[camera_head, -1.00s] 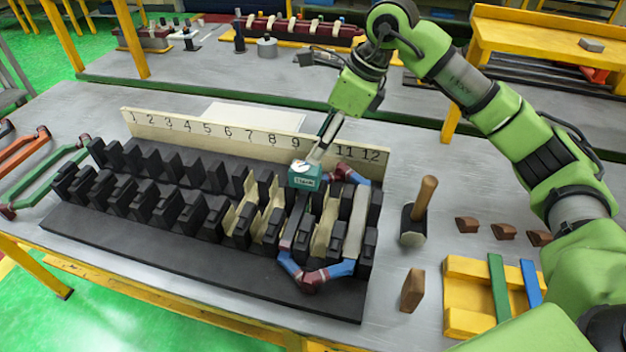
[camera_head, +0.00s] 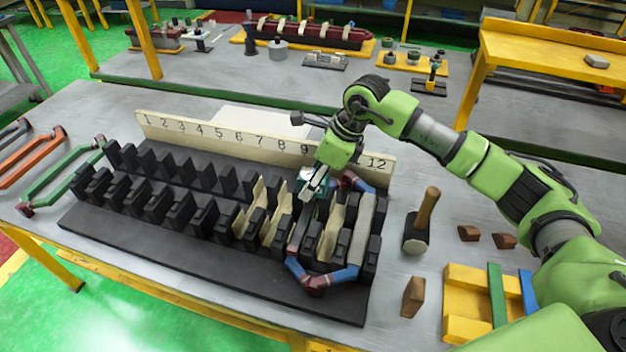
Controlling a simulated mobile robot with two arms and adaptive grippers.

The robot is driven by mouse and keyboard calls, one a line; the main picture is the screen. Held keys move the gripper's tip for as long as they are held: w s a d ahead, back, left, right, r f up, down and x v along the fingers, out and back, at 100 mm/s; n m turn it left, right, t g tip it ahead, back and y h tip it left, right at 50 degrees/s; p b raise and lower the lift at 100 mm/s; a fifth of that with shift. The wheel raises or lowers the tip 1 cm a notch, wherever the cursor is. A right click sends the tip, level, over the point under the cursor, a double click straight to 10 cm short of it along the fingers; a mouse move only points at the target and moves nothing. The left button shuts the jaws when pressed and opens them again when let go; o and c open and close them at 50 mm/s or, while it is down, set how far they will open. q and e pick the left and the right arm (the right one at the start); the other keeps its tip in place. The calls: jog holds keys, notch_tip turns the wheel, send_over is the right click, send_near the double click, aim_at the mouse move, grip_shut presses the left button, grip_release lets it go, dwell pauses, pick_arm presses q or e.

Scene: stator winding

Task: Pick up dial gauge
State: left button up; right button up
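My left gripper is not in view.
The black slotted fixture (camera_head: 140,240) holds a blue and red coil (camera_head: 318,281) at its right. A numbered board (camera_head: 225,135) stands behind the slots. A hammer (camera_head: 421,222), brown wedges (camera_head: 413,297) and a yellow rack (camera_head: 462,300) lie to the right.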

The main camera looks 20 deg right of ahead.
aim_at(308, 176)
jog(key=c, duration=1.2)
jog(key=shift+r, duration=0.1)
jog(key=shift+w+r+b, duration=0.1)
jog(key=shift+r+b, duration=0.4)
jog(key=shift+b, duration=0.05)
jog(key=r, duration=0.1)
jog(key=r+b, duration=0.1)
jog(key=shift+s+r, duration=0.3)
jog(key=shift+s, duration=0.05)
jog(key=s+a+r, duration=0.1)
jog(key=s+r, duration=0.3)
jog(key=s+r+b, duration=0.1)
jog(key=s+r, duration=0.3)
jog(key=r, duration=0.1)
jog(key=s+a+r, duration=0.1)
jog(key=s+r, duration=0.4)
jog(key=shift+s+a+r, duration=0.1)
jog(key=shift+a+r, duration=0.05)
jog(key=shift+a, duration=0.2)
